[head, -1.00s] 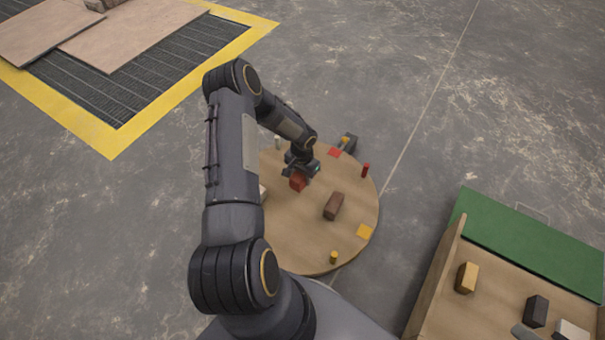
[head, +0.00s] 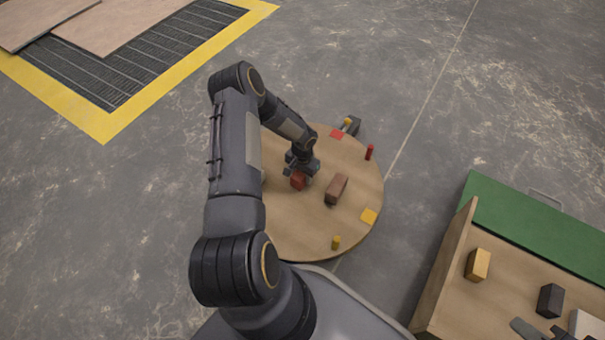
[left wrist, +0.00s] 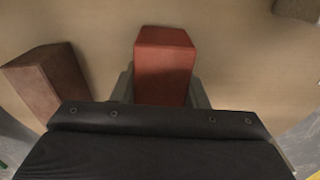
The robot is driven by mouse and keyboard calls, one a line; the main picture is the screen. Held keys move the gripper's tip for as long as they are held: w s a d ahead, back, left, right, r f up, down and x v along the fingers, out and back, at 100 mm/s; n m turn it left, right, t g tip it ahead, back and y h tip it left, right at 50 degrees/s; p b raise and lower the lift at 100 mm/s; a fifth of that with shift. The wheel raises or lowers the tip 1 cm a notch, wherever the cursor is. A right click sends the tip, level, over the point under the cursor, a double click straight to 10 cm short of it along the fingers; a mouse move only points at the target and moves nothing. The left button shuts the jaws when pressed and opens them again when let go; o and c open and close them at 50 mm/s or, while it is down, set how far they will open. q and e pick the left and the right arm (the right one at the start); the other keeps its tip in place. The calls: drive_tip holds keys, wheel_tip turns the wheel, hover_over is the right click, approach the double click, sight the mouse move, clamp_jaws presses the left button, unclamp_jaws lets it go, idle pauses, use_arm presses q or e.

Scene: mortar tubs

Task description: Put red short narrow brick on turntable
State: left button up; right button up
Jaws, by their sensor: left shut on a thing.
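The red brick (head: 298,181) is in the jaws of my left gripper (head: 301,176), over the left middle part of the round wooden turntable (head: 312,232). In the left wrist view the red brick (left wrist: 165,62) sits between the two grey fingers, and its lower end is hidden by the gripper body. Whether it touches the turntable top, I cannot tell. A brown brick (head: 337,188) lies on the turntable just right of the gripper; it also shows at the left of the left wrist view (left wrist: 48,82).
The turntable carries a red peg (head: 369,152), a yellow peg (head: 335,242), a red patch (head: 337,134) and a yellow patch (head: 369,216). At lower right a wooden surface holds a yellow brick (head: 477,264) and a black brick (head: 550,300), beside a green panel (head: 540,234). Grey floor separates them.

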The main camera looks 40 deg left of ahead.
use_arm(q)
drive_tip(key=shift+f+b, duration=0.45)
drive_tip(key=shift+f, duration=0.1)
idle(0.4)
drive_tip(key=o, duration=1.4)
drive_tip(key=shift+c, duration=0.2)
drive_tip(key=shift+r, duration=0.1)
wheel_tip(320, 180, up, 6)
drive_tip(key=p, duration=0.3)
drive_tip(key=shift+r, duration=0.9)
